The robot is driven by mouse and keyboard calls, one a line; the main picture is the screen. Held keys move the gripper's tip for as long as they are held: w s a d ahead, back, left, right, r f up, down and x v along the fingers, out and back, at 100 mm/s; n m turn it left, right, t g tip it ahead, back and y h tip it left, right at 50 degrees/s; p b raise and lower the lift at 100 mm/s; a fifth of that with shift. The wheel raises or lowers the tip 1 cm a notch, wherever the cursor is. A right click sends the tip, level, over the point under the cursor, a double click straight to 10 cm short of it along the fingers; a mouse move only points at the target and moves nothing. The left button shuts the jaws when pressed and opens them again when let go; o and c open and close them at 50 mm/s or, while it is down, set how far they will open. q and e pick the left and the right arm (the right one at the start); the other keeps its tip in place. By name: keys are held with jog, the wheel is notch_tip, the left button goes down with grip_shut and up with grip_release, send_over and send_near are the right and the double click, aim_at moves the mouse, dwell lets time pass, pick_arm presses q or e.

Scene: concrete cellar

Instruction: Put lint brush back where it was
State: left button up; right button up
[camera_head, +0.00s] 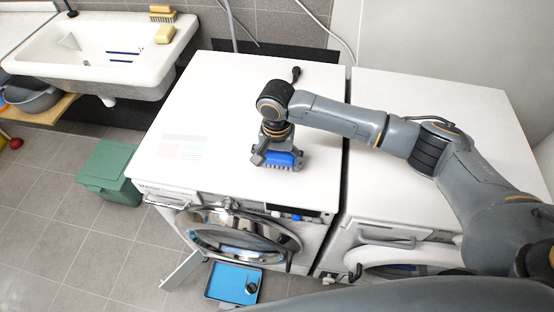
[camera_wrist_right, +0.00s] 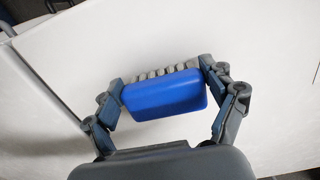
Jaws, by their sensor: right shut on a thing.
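The lint brush is a blue block (camera_head: 284,159) with a row of grey bristles along one side. It also shows in the right wrist view (camera_wrist_right: 164,96), with the bristles behind the blue body. My right gripper (camera_head: 277,160) is shut on it, one finger at each end. The brush is over the front part of the left washing machine's white top (camera_head: 230,105). I cannot tell whether it touches the top. My left gripper is not in view.
A small black knobbed object (camera_head: 296,73) shows near the back of the top. The right machine (camera_head: 440,95) stands alongside. The left machine's round door (camera_head: 240,238) hangs open above a blue tray (camera_head: 222,282). A green bin (camera_head: 112,170) and a sink (camera_head: 100,50) are left.

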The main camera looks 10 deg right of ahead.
aim_at(276, 160)
jog(key=shift+f, duration=0.15)
jog(key=o, duration=0.9)
notch_tip(276, 160, up, 12)
jog(key=b, duration=0.1)
jog(key=shift+b, duration=0.3)
jog(key=shift+a, duration=0.1)
